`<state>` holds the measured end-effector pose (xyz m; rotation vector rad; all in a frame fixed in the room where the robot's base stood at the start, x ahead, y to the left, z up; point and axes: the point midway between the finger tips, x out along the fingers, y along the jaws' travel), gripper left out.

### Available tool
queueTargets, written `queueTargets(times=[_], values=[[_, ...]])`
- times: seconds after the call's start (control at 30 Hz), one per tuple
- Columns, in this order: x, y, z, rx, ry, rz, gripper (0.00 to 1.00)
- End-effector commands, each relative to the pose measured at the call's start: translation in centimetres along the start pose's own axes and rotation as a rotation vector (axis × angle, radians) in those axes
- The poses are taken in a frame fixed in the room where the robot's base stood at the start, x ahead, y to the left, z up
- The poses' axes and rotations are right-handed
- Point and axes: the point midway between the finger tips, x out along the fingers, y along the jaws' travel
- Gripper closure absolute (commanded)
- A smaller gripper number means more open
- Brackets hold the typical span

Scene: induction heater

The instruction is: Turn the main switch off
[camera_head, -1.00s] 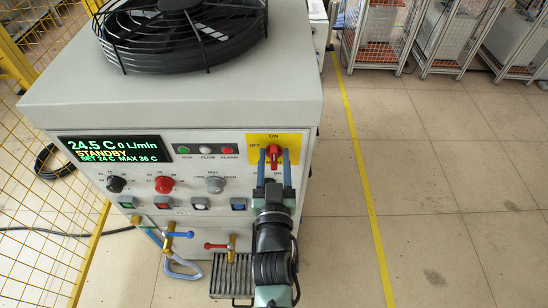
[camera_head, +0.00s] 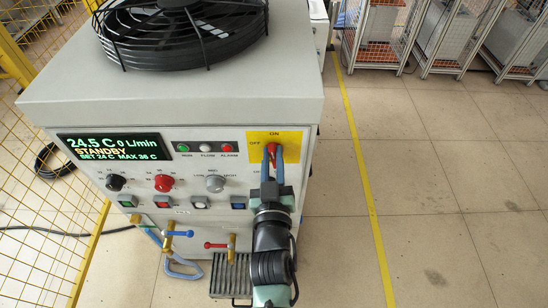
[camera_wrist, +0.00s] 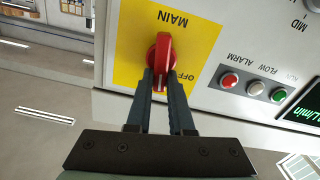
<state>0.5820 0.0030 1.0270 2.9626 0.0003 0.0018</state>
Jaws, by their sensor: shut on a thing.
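The main switch (camera_head: 272,149) is a red rotary handle on a yellow plate (camera_head: 291,138) at the upper right of the cabinet's front panel. The plate reads ON above and OFF to the left. The handle looks about upright, in line with ON. The switch also shows in the wrist view (camera_wrist: 160,50), near the upside-down words MAIN and OFF. My gripper (camera_head: 272,159) reaches up from below. Its two fingers are closed on the handle's lower part, one on each side, as the wrist view shows (camera_wrist: 160,78). The fingers hide part of the handle.
A display (camera_head: 115,147) reads STANDBY. Status lamps (camera_head: 205,147), knobs (camera_head: 163,183) and push buttons (camera_head: 197,202) lie left of my gripper. Valves with blue and red levers (camera_head: 216,245) stick out below. A black fan (camera_head: 180,30) tops the cabinet. Floor on the right is clear.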

Motion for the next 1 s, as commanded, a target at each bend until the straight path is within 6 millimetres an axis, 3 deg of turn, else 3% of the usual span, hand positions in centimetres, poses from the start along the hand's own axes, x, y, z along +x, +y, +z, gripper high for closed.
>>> queueTargets(times=[0.6, 1.0], values=[[0.1, -0.9, 0.2, -0.563, 0.001, 0.001, 1.00], [0.1, -1.1, 0.4, -0.799, 0.001, 0.003, 1.00]])
